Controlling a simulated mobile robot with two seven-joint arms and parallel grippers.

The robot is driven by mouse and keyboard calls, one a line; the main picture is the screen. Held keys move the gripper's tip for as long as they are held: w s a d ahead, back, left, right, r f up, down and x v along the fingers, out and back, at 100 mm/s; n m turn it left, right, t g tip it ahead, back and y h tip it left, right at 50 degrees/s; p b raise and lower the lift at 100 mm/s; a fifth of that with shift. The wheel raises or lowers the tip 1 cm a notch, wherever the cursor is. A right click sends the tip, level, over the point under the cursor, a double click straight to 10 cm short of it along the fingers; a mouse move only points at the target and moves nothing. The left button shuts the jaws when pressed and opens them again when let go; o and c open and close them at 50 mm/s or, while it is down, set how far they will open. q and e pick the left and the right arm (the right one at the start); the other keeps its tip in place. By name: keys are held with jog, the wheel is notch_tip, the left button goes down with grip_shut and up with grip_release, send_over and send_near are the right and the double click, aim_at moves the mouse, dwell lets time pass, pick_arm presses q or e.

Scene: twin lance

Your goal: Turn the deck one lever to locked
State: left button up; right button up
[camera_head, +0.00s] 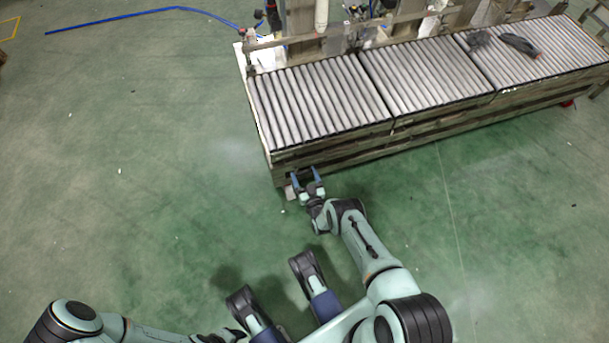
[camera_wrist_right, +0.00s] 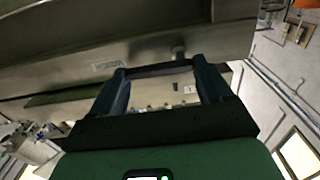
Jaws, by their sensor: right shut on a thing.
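The roller conveyor (camera_head: 325,100) has several roller decks in a row. My right gripper (camera_head: 305,173) is at the lower front edge of its left end. In the right wrist view its two blue fingers (camera_wrist_right: 163,72) stand apart, with a dark bar between them, which looks like the deck one lever (camera_wrist_right: 160,68). The gripper is shut on it. The lever's pivot and its locked or unlocked marking cannot be made out. My left arm lies low at the left of the head view, and its gripper (camera_head: 222,336) is partly cut off at the bottom edge, its fingers unclear.
A dark object (camera_head: 519,43) lies on the right-hand deck. A blue hose (camera_head: 130,15) runs over the floor at the back left. Pipes and frames stand behind the conveyor. The green floor (camera_head: 150,170) in front and to the left is clear.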

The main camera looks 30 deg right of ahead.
jog(key=shift+f, duration=0.1)
jog(key=m, duration=0.3)
jog(key=f+m, duration=0.1)
jog(key=m, duration=0.4)
jog(key=shift+a+f+m, duration=0.15)
jog(key=shift+f+m, duration=0.15)
jog(key=shift+f, duration=0.1)
jog(key=m, duration=0.5)
jog(key=shift+w+a+f, duration=0.15)
jog(key=shift+a+f, duration=0.25)
jog(key=shift+w+a+f+m, duration=0.1)
jog(key=shift+a+m, duration=0.1)
jog(key=shift+m, duration=0.85)
jog(key=shift+w+a+m, duration=0.1)
jog(key=shift+a+m, duration=0.1)
jog(key=shift+m, duration=0.85)
jog(key=o, duration=1)
jog(key=shift+s, duration=0.1)
